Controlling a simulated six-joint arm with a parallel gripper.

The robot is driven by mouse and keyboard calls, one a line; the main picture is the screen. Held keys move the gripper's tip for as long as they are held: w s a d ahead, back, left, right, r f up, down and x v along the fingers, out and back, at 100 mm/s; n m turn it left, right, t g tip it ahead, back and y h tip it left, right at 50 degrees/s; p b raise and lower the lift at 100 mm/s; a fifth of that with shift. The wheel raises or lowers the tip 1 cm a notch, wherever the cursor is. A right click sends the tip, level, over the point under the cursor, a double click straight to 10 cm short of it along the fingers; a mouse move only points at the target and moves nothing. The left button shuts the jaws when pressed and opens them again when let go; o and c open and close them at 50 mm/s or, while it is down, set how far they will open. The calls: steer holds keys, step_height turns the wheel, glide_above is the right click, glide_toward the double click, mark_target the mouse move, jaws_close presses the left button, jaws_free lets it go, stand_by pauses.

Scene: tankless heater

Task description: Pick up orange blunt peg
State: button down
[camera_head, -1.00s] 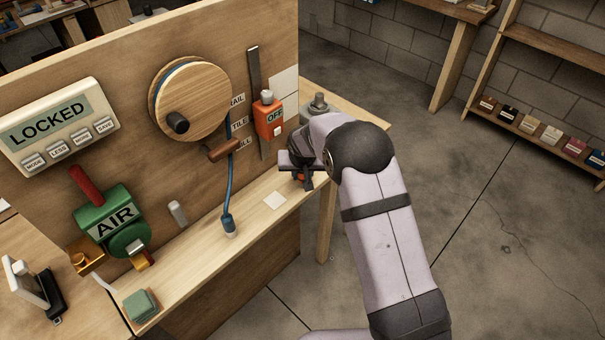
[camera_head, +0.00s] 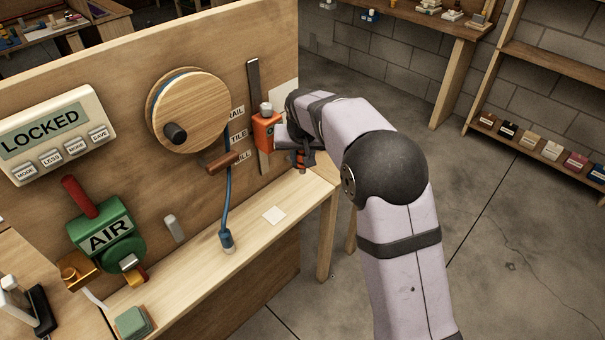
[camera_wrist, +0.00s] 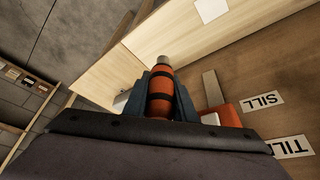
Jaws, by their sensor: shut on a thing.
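The orange blunt peg (camera_wrist: 160,92) is an orange cylinder with dark bands and a grey tip. In the wrist view it sits between the two fingers of my gripper (camera_wrist: 160,96), which is shut on it. In the head view my gripper (camera_head: 301,158) is at the right end of the wooden panel, beside the orange OFF switch box, and a small part of the peg (camera_head: 301,168) shows below the fingers. The peg appears to be above the bench ledge (camera_head: 240,258). My arm hides some of the area behind it.
The orange OFF box (camera_head: 265,134) is on the panel, close to my gripper. A wooden reel (camera_head: 205,105) with a blue hose hangs left of it, above a brown handle (camera_head: 220,162). A white card (camera_head: 274,215) lies on the ledge. Open floor is at right.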

step_height(320, 180, up, 6)
steer(key=shift+f, duration=0.15)
stand_by(0.3)
